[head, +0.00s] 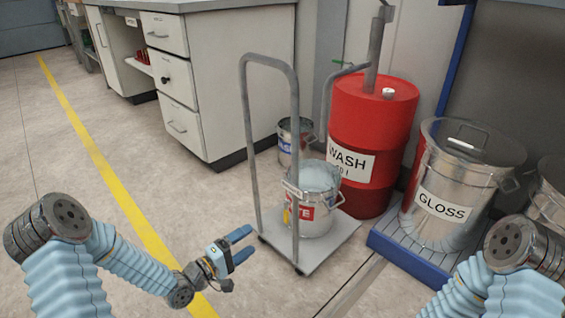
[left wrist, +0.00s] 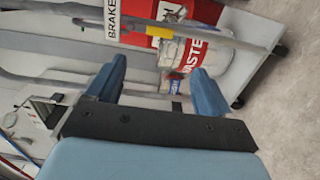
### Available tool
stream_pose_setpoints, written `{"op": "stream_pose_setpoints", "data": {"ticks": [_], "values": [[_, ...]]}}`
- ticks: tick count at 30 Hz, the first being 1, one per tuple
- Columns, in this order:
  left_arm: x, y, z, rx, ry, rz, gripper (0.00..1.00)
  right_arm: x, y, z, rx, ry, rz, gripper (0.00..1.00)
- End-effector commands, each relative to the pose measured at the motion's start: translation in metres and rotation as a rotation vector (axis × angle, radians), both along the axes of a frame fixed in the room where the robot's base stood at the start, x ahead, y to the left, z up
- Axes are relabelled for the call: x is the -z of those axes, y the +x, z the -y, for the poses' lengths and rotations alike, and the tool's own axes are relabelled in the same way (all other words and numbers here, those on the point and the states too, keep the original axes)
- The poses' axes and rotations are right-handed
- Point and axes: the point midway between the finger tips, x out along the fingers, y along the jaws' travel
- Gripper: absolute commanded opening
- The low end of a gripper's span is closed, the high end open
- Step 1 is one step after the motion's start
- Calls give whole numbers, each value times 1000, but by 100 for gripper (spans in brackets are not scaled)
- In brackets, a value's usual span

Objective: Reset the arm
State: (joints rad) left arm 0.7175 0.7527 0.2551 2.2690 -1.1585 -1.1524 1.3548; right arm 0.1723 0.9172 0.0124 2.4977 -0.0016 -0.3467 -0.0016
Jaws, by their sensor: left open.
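My left arm comes in from the left in the head view, with its blue-fingered left gripper (head: 240,248) open and empty, to the left of the trolley. Its two fingers also show apart in the left wrist view (left wrist: 160,92), with nothing between them. My right arm shows at the lower right of the head view, but its gripper is out of the picture. A grey trolley (head: 335,246) with a tall tube handle stands ahead. On it is a bucket (head: 318,216) with a red label partly reading "TE", a whitish cover over its top.
A red "WASH" drum (head: 369,125) stands behind the trolley. A steel "GLOSS" drum (head: 462,180) stands on a blue-edged platform (head: 405,258) at right. Another can (head: 288,142) sits behind the trolley handle. A cabinet (head: 218,80) is at back. Floor at left, with a yellow line (head: 85,140), is clear.

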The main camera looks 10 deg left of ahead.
Motion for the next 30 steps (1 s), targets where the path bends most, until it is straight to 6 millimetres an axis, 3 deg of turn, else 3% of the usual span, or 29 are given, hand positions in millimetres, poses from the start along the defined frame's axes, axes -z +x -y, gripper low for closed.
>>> {"op": "stream_pose_setpoints", "data": {"ticks": [4,8,12,15,18,19,20,21,30], "values": [[23,-1,12,-12,97,-51,81,0,0,0,0,0,0,43],[88,-22,41,23,397,-213,81,0,0,0,0,0,0,43],[158,-86,66,217,747,-414,81,0,0,0,0,0,0,43],[186,-138,76,401,919,-522,81,0,0,0,0,0,0,43],[202,-191,82,604,1037,-610,81,0,0,0,0,0,0,43],[205,-207,83,666,1064,-635,81,0,0,0,0,0,0,43],[191,-213,83,690,1074,-644,81,-14,0,0,1,0,-1,43],[171,-210,82,677,1071,-638,81,-33,-1,-1,-2,0,-2,43],[94,-210,86,680,1070,-631,81,-111,-3,-5,-11,2,-1,43]]}}
